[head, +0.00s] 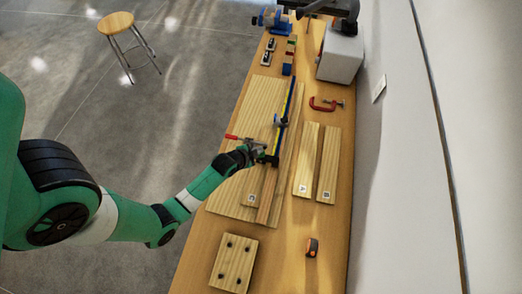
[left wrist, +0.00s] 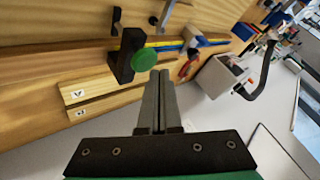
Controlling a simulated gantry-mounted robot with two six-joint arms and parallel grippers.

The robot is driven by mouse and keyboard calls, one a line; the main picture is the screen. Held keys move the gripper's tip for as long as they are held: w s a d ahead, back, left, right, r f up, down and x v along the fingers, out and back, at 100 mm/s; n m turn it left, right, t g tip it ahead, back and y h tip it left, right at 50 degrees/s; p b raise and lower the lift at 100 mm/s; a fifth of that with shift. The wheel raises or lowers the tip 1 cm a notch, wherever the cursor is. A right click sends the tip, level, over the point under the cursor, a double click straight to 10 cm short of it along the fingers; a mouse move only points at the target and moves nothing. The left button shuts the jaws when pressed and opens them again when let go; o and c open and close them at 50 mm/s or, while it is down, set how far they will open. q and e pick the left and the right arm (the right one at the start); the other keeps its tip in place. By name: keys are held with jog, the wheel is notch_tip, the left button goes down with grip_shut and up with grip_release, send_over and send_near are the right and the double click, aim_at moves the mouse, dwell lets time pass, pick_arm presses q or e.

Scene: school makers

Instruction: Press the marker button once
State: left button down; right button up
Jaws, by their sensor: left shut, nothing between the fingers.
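The marker button is a round green disc (left wrist: 145,60) on the face of a black block (left wrist: 124,57) in the left wrist view. The block sits at the near end of a long blue and yellow rail, which lies along the boards in the head view (head: 287,110). My left gripper (head: 260,152) is at this block in the head view. In the left wrist view its fingers (left wrist: 160,74) are shut and empty, with their tips just beside and below the green disc. I cannot tell whether they touch it. My right gripper is not in view.
Two labelled planks (head: 306,160) lie right of the rail, with a red clamp (head: 326,104) beyond them. A board with several dark knobs (head: 233,263) and an orange tape measure (head: 312,247) are at the near end. A white box (head: 341,58) stands at the far right.

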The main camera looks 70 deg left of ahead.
pick_arm(q)
jog(key=shift+f+b, duration=0.5)
jog(key=shift+f, duration=0.25)
dwell(0.7)
jog(key=shift+r+p, duration=1.1)
jog(key=shift+p, duration=0.05)
notch_tip(320, 180, up, 6)
jog(key=p, duration=0.6)
